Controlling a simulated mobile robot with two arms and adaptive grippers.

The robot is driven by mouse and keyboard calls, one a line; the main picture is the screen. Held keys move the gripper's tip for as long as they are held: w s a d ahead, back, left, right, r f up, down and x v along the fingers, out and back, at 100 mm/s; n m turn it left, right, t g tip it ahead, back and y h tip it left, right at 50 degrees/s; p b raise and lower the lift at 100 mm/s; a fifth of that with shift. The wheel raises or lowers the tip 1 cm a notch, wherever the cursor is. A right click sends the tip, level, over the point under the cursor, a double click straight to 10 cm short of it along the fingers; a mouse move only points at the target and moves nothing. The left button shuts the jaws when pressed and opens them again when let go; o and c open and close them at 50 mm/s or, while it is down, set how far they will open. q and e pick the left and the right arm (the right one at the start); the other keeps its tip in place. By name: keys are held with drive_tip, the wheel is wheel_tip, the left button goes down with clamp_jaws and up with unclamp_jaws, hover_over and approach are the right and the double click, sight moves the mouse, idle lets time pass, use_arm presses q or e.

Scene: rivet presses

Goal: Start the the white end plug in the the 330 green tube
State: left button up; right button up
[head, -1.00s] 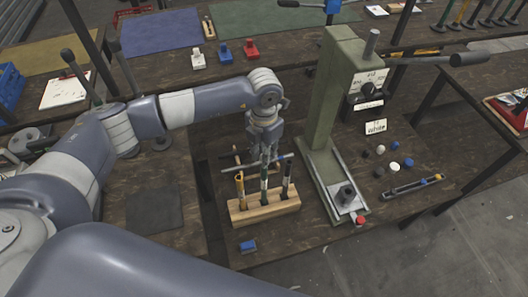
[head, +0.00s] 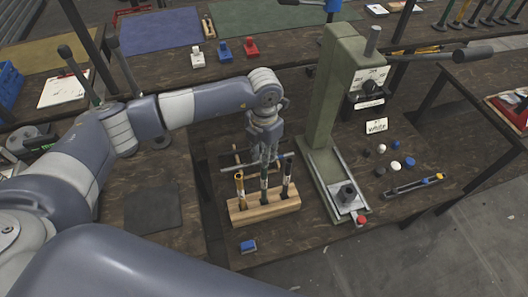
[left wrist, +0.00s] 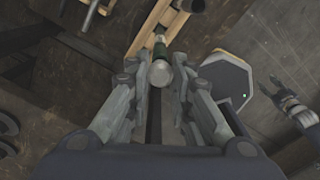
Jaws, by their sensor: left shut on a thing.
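A wooden rack (head: 262,212) holds three upright tubes. The middle one is the green tube (head: 264,180), with a dark, banded lower part. My left gripper (head: 264,157) points down right at its top. In the left wrist view, the left gripper's fingers (left wrist: 164,90) flank a pale round piece (left wrist: 161,73), which looks like the white end plug. It lines up with the end of the green tube (left wrist: 160,47). I cannot tell how far it is in. A grey pronged shape, seemingly my right gripper (left wrist: 295,108), shows at the right of that view; its opening is unclear.
A green press (head: 322,100) with a black lever stands right of the rack, beside a "white" card (head: 376,125). Several black, white and blue plugs (head: 395,165) and a slim tool (head: 413,186) lie further right. A blue block (head: 248,246) lies in front of the rack.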

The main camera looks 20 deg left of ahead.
use_arm(q)
drive_tip(key=shift+f+b, duration=0.55)
drive_tip(key=shift+f, duration=0.2)
drive_tip(key=o, duration=0.8)
drive_tip(key=shift+r, duration=0.25)
wheel_tip(320, 180, up, 12)
drive_tip(key=shift+f, duration=0.2)
